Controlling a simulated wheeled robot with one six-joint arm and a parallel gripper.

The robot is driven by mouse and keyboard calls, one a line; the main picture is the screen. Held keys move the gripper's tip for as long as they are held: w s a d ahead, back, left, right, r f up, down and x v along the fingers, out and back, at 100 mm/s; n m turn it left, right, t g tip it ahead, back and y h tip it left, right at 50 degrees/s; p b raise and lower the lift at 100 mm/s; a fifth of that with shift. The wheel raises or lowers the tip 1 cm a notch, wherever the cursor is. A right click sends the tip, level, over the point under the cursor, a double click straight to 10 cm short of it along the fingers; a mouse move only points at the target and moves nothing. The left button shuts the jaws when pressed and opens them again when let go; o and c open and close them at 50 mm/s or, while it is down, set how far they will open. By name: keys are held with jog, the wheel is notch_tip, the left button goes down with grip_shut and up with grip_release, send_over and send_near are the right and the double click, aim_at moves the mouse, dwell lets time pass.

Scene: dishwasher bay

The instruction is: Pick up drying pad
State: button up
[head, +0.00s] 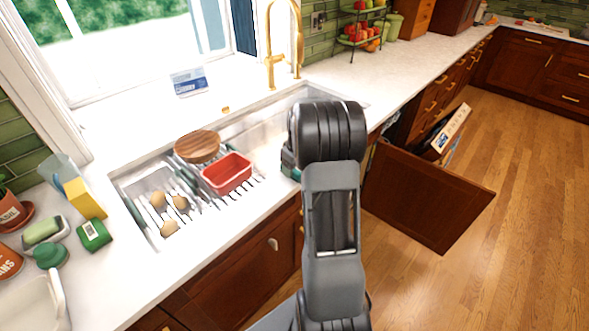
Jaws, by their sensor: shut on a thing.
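I cannot pick out a drying pad with certainty in the head view. My dark arm rises through the middle, and its thick wrist hides my gripper and whatever is at its fingertips. A small dark teal piece (290,163) shows at the left edge of the wrist, by the counter's front edge; I cannot tell what it is. A green block with a white label (94,236) lies on the counter left of the sink. A yellow block (85,199) stands behind it.
The sink (165,180) has a rack holding a red tub (227,173), a round wooden piece (197,146) and several brown egg-like things (169,228). A gold faucet (271,60) stands behind. An open wooden door (425,200) juts over the floor at right.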

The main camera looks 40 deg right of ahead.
jog(key=shift+r, duration=0.15)
jog(key=shift+r, duration=0.65)
jog(key=s+a+r+b, duration=0.2)
jog(key=s+r, duration=0.9)
jog(key=s, duration=0.3)
jog(key=shift+r+b, duration=0.25)
jog(key=shift+b, duration=0.15)
jog(key=o, duration=0.4)
jog(key=shift+w, duration=0.1)
jog(key=shift+c, duration=1.3)
